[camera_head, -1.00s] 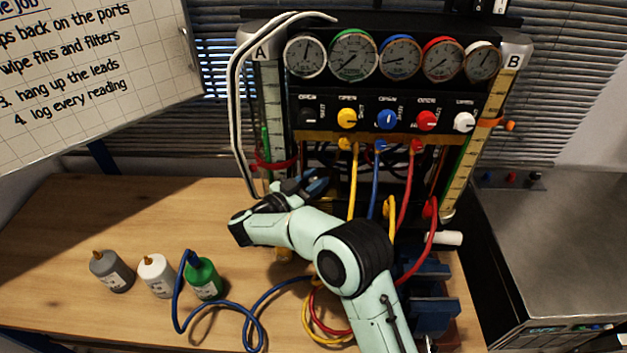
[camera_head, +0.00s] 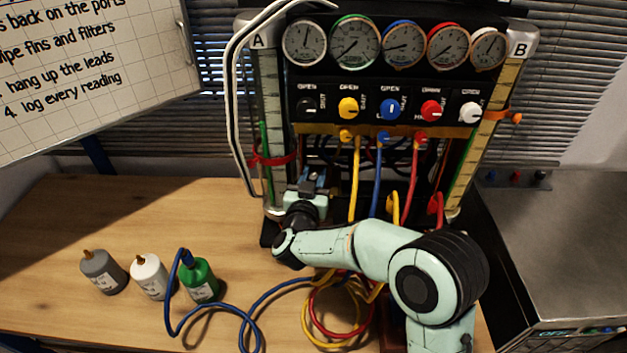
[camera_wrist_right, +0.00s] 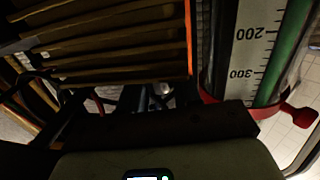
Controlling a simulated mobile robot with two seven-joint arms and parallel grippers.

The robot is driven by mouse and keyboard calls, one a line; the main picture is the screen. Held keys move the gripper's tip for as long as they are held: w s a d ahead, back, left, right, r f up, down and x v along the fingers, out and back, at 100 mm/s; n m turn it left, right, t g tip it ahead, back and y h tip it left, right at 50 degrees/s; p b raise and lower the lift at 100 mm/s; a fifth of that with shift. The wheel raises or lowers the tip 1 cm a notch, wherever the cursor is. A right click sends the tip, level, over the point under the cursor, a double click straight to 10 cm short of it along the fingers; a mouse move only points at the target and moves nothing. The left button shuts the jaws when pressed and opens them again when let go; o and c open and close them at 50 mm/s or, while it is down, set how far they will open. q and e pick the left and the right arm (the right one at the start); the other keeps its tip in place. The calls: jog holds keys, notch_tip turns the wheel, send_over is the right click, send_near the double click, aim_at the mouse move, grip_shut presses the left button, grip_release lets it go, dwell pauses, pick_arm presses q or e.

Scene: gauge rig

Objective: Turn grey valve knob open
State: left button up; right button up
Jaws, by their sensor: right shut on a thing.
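The darkest, greyish-black knob (camera_head: 306,104) is at the left end of the knob row on the rig panel, below the leftmost gauge, with OPEN lettered above it. My right gripper (camera_head: 313,177) is well below this knob, in front of the lower left of the rig beside column A. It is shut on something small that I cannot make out. The fingertips are dark against the rig. The wrist view is dark and does not show what is held. My left gripper is not in view.
Yellow (camera_head: 348,108), blue (camera_head: 390,109), red (camera_head: 431,110) and white (camera_head: 469,112) knobs continue the row. Hoses hang below. Graduated column A (camera_head: 270,120) stands close to the gripper and also shows in the wrist view (camera_wrist_right: 248,50). Several bottles stand on the bench, left.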

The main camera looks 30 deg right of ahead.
jog(key=shift+f+n+t+y, duration=0.15)
jog(key=shift+n+t+y, duration=0.15)
jog(key=shift+n+y, duration=0.1)
jog(key=o, duration=0.9)
jog(key=b+v, duration=0.1)
jog(key=v, duration=1.2)
jog(key=shift+s+a, duration=0.15)
jog(key=shift+s, duration=0.1)
jog(key=shift+w, duration=0.15)
